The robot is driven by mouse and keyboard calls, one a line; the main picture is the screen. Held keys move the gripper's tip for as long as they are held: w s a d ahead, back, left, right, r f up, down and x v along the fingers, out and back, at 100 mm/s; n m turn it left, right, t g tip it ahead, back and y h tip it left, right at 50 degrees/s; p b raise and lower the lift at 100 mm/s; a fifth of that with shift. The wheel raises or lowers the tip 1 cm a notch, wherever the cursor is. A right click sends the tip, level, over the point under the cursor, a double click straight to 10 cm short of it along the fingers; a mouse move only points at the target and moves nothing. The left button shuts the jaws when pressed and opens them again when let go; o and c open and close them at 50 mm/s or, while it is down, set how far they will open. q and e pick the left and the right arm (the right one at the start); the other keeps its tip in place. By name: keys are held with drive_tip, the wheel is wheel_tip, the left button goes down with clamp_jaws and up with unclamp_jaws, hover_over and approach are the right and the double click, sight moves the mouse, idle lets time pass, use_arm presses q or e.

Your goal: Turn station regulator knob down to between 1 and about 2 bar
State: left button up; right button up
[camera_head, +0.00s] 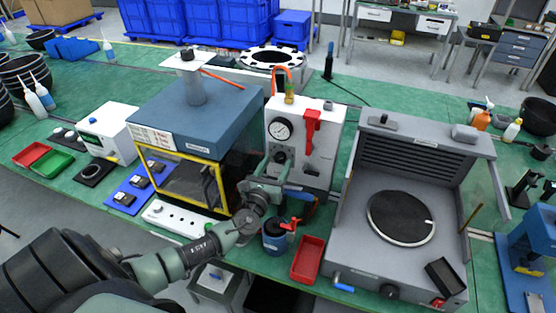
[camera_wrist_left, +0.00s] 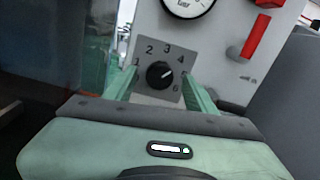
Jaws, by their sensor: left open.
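The regulator knob (camera_wrist_left: 160,74) is a small black dial on a grey scale plate (camera_wrist_left: 149,41) on the white station panel. Its light pointer mark points right and slightly up, near or just past 4. My left gripper (camera_head: 272,178) is in front of the panel. In the left wrist view, its green fingers (camera_wrist_left: 158,78) stand apart on either side of the knob, without visible contact.
A red lever (camera_head: 311,130) is right of the gauge. A yellow-framed chamber (camera_head: 190,180) stands close left of my gripper, and a grey hotplate-like station (camera_head: 345,240) at right. A blue pot (camera_head: 275,240) and red tray (camera_head: 308,258) lie below my wrist.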

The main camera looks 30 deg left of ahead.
use_arm(q)
drive_tip(key=shift+w+a, duration=0.15)
drive_tip(key=shift+w, duration=0.45)
drive_tip(key=shift+w+f, duration=0.15)
drive_tip(key=shift+w, duration=0.1)
drive_tip(key=shift+s, duration=0.1)
clamp_jaws()
use_arm(e)
drive_tip(key=shift+w+a+r, duration=0.1)
drive_tip(key=shift+w+a, duration=0.2)
drive_tip(key=shift+w, duration=0.5)
